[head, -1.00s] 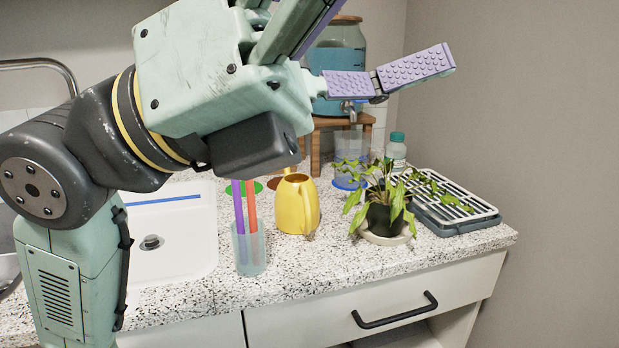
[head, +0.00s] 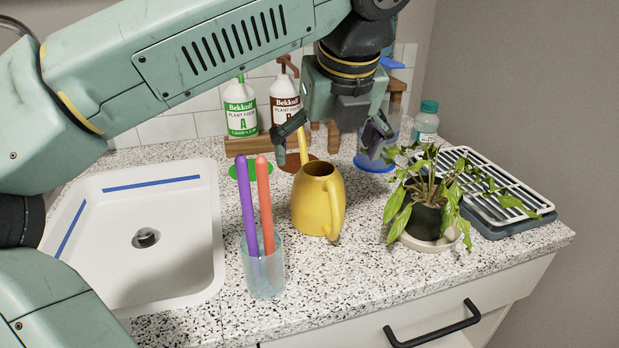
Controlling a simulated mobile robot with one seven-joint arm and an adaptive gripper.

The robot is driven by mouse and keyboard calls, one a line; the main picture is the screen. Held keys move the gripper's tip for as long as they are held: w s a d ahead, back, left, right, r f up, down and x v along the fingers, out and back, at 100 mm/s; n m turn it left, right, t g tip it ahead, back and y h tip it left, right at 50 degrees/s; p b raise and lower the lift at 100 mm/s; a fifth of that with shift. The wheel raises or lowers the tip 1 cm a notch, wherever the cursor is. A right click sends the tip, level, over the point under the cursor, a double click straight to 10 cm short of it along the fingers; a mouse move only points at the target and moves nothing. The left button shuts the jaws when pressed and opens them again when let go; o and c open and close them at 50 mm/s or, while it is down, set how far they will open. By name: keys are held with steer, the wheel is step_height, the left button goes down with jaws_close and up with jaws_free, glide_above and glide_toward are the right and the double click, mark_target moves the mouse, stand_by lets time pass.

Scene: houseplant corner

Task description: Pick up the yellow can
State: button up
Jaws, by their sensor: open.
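The yellow can (head: 318,203) stands upright on the speckled counter, in the middle of the head view. Its handle faces right and toward the front, and its spout points up at the back left. My gripper (head: 332,143) is open and empty, pointing down above and behind the can. One finger is at the left near the spout and the other at the right. I cannot tell whether the left finger touches the spout.
A cup with purple and orange sticks (head: 263,272) stands front left of the can. A potted plant (head: 427,216) stands to the right, before a drying rack (head: 500,195). A white sink (head: 150,272) is at left. Two plant food bottles (head: 241,108) (head: 285,100) and a capped bottle (head: 426,124) stand behind.

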mark_target(318, 190)
steer(key=shift+w+a+f, duration=0.15)
steer(key=shift+w+f, duration=0.05)
steer(key=shift+f, duration=0.15)
steer(key=shift+p+x, duration=1)
steer(key=shift+x, duration=3.85)
steer(key=shift+c, duration=0.3)
steer(key=c, duration=1.2)
steer(key=shift+c, duration=0.2)
